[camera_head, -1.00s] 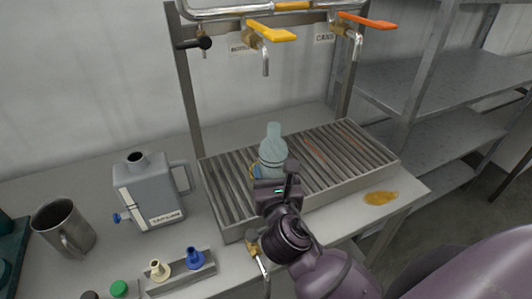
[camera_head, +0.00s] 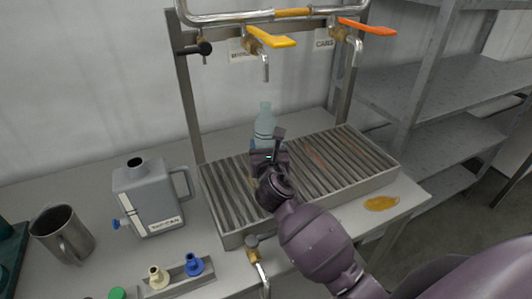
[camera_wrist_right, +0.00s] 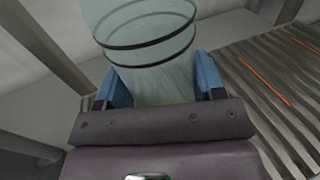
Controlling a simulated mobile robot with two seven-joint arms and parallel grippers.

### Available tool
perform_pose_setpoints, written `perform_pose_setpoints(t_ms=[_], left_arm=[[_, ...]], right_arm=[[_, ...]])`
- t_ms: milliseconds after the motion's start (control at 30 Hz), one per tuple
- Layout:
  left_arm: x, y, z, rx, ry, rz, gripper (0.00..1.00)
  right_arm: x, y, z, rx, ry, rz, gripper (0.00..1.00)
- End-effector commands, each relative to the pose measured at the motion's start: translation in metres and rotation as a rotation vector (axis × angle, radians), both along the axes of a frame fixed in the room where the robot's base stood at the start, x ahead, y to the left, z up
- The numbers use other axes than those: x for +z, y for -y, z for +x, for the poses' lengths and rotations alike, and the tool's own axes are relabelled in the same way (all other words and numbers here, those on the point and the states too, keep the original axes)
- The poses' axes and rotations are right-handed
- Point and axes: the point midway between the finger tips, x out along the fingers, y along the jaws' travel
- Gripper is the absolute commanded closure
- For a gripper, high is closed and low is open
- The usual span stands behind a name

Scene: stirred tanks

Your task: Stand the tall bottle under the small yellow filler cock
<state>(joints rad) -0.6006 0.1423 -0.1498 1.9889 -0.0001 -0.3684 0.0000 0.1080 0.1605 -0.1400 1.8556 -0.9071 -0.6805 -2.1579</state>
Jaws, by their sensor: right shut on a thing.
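The tall bottle (camera_head: 265,125) is pale, clear blue-green and upright, over the back part of the slatted drip tray. My right gripper (camera_head: 267,150) is shut on the bottle's lower part. In the right wrist view, the bottle (camera_wrist_right: 150,45) with two dark rings stands between blue finger pads. Its base is hidden, so I cannot tell whether it touches the slats. The small yellow filler cock (camera_head: 268,38) hangs from the pipe frame, its spout ending above the bottle in the picture. My left gripper is not in view.
The slatted drip tray (camera_head: 235,232) is otherwise clear. An orange-handled cock (camera_head: 368,27) hangs to the right and a black-handled tap (camera_head: 195,48) to the left. A grey can (camera_head: 148,200) and a steel mug (camera_head: 62,230) stand left. A yellow spill (camera_head: 381,203) lies at front right.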

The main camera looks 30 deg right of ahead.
Motion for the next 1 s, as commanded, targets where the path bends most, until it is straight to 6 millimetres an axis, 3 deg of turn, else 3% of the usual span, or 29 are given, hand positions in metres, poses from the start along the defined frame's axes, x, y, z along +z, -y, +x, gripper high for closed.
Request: perform_pose_setpoints(t_ms=[133, 500, 533, 700, 1000], left_arm=[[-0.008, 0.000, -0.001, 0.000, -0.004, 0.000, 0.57], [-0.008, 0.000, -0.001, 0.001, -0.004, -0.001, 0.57], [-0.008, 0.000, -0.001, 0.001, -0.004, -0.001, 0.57], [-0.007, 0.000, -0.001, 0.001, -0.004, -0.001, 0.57], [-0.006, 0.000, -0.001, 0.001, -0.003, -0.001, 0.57]], right_arm=[[-0.019, 0.000, 0.000, -0.001, -0.001, -0.001, 0.61], [-0.021, 0.000, 0.000, 0.000, 0.000, -0.001, 0.61], [-0.022, 0.000, 0.000, -0.001, 0.000, -0.001, 0.36], [-0.021, 0.000, 0.000, -0.001, 0.000, -0.001, 0.12], [-0.019, 0.000, 0.000, -0.001, 0.001, 0.000, 0.12]])
